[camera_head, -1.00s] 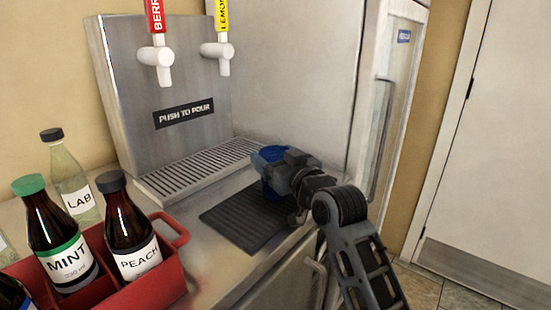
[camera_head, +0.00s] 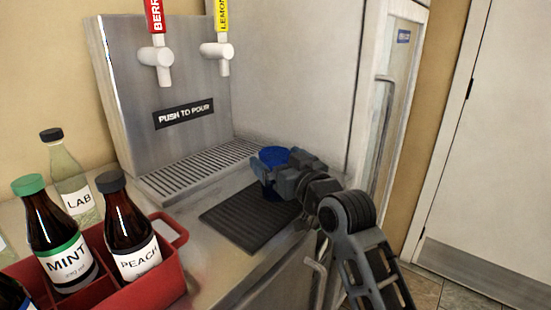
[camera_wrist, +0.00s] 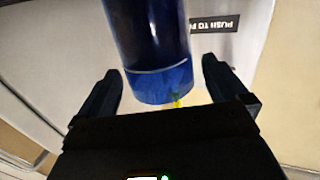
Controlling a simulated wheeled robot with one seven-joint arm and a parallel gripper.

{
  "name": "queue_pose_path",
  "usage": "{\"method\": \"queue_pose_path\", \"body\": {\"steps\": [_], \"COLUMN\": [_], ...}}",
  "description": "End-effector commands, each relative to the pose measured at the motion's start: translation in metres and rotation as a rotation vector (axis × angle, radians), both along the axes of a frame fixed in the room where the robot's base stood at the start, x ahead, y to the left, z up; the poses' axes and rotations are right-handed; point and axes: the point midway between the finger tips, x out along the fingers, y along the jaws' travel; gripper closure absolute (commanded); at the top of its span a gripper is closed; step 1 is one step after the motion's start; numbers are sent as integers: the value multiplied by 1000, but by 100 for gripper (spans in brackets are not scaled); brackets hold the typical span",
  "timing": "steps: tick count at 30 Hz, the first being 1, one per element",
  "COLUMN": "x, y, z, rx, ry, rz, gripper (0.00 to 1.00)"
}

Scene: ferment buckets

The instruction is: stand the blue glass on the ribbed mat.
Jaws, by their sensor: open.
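The blue glass (camera_head: 273,155) is upright at the far right part of the dark ribbed mat (camera_head: 241,222). Its lower part is mostly hidden behind my gripper, so I cannot see its whole base on the mat. My gripper (camera_head: 271,177) is open at the near side of the glass, one finger to its left. In the wrist view the glass (camera_wrist: 150,45) stands ahead of and between the spread fingers of my gripper (camera_wrist: 163,80), with a gap on each side.
A steel drink dispenser (camera_head: 165,85) with two taps and a slotted drip tray (camera_head: 190,170) stands behind the mat. A red crate (camera_head: 165,285) of bottles is at the left. A fridge (camera_head: 390,100) rises behind at the right. The counter between crate and mat is clear.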

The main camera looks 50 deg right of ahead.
Motion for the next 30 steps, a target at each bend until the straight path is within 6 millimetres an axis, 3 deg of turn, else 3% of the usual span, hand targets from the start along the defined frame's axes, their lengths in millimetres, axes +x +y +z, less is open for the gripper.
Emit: {"method": "queue_pose_path", "body": {"steps": [9,15,30], "x": [-61,-86,-100], "y": [22,31,40], "z": [-1,-1,-7], "rx": [0,0,3], "ry": [1,1,8], "rz": [0,1,6], "gripper": [0,0,0]}}
